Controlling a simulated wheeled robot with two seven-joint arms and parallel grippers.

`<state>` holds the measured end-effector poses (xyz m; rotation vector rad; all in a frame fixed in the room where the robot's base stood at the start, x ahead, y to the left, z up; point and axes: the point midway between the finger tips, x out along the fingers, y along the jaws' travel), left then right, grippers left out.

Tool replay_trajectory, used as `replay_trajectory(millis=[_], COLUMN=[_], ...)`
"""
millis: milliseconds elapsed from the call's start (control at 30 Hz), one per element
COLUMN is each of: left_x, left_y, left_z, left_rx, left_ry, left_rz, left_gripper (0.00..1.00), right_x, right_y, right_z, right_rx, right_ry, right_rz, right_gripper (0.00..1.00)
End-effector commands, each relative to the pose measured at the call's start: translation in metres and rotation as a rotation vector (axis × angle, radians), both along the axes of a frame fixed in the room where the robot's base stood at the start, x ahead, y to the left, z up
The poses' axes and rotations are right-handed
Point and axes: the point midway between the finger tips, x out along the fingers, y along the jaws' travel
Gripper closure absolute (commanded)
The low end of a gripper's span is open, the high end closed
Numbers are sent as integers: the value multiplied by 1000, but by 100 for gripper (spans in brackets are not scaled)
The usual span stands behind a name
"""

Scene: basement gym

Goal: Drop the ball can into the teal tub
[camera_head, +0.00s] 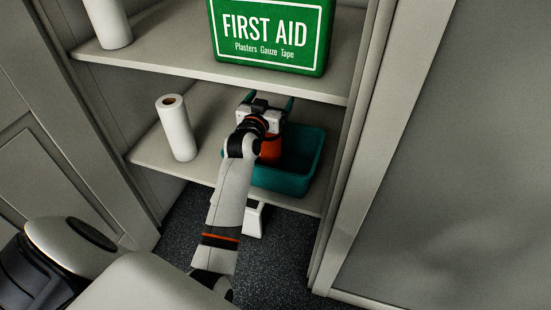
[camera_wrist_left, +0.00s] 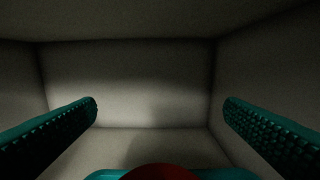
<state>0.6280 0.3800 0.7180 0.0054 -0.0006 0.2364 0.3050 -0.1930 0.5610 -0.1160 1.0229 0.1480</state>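The teal tub (camera_head: 306,158) stands on the lower shelf at its right side; its rim also shows at the bottom of the left wrist view (camera_wrist_left: 235,174). The orange-red ball can (camera_head: 270,149) is within the tub's outline, partly hidden by my left arm; whether it rests on the tub's floor is hidden. A red rounded part of it shows at the bottom of the left wrist view (camera_wrist_left: 160,172). My left gripper (camera_head: 267,101) is over the back of the tub, beyond the can. Its teal fingers (camera_wrist_left: 161,104) are wide apart with nothing between them. My right gripper is not in view.
A paper roll (camera_head: 176,128) stands on the lower shelf (camera_head: 150,152), left of my arm. The upper shelf (camera_head: 180,60) holds a green first aid box (camera_head: 268,35) and a white cylinder (camera_head: 107,25). A white object (camera_head: 254,218) is below the lower shelf.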

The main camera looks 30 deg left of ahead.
Motion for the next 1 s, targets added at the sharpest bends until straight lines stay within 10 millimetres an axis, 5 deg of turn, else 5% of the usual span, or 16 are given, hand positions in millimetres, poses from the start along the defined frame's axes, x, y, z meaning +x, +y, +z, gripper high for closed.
replay_trajectory(millis=[300, 600, 1000], left_x=[-9, -67, -115], left_y=[-2, -16, -28], left_z=[-1, 0, 0], left_rx=[-1, 0, 0], left_ry=[3, 5, 1], left_rz=[0, -1, 0], left_gripper=[8, 8, 8], right_x=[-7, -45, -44], right_y=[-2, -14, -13], right_z=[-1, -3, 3], right_rx=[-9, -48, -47], right_ry=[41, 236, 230], right_rz=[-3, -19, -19], right_gripper=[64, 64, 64])
